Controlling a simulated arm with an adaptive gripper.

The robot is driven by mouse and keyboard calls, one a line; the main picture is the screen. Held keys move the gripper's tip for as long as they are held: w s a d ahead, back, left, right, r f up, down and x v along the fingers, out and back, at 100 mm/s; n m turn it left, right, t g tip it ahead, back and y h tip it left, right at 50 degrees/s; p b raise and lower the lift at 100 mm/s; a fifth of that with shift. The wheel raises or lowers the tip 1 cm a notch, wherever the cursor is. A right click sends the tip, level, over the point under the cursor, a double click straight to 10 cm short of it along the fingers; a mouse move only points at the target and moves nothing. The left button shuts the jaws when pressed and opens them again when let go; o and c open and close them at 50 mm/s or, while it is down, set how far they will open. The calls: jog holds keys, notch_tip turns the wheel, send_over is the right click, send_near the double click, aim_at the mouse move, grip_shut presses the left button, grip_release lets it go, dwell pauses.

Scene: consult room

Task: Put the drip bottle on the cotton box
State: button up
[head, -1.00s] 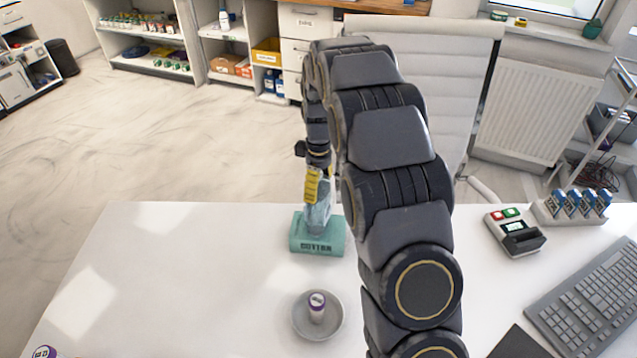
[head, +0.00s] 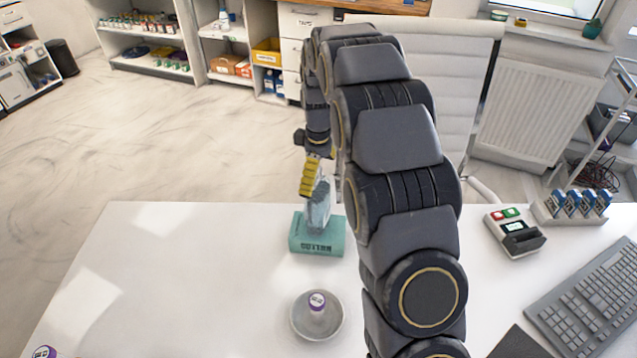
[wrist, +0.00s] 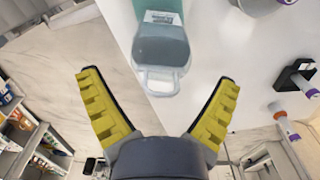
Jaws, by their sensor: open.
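The drip bottle (head: 319,213), clear and pale with a loop at one end, is on the teal cotton box (head: 318,245) on the white desk. In the wrist view the drip bottle (wrist: 163,45) shows its label and its loop towards me, with part of the cotton box (wrist: 160,5) behind it. My gripper (wrist: 159,80) has its yellow fingers spread wide on either side of the loop, with clear gaps and nothing held. In the head view my gripper (head: 311,178) is at the bottle's upper end; my arm hides part of that area.
A card terminal (head: 515,234), a rack of blue packs (head: 578,205) and a keyboard (head: 592,300) are at right. The desk's left side is mostly clear.

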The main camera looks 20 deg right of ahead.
notch_tip(320, 180, up, 10)
jog(key=shift+s+f, duration=0.1)
jog(key=shift+f, duration=0.15)
jog(key=s+a+m, duration=0.3)
jog(key=s, duration=0.8)
jog(key=s+a+m+g, duration=0.1)
jog(key=s+a+m, duration=0.2)
jog(key=s, duration=0.8)
jog(key=s+a+m, duration=0.3)
jog(key=s, duration=0.8)
jog(key=shift+s+a+r+g, duration=0.15)
jog(key=shift+s+a+g, duration=0.15)
jog(key=shift+s, duration=0.05)
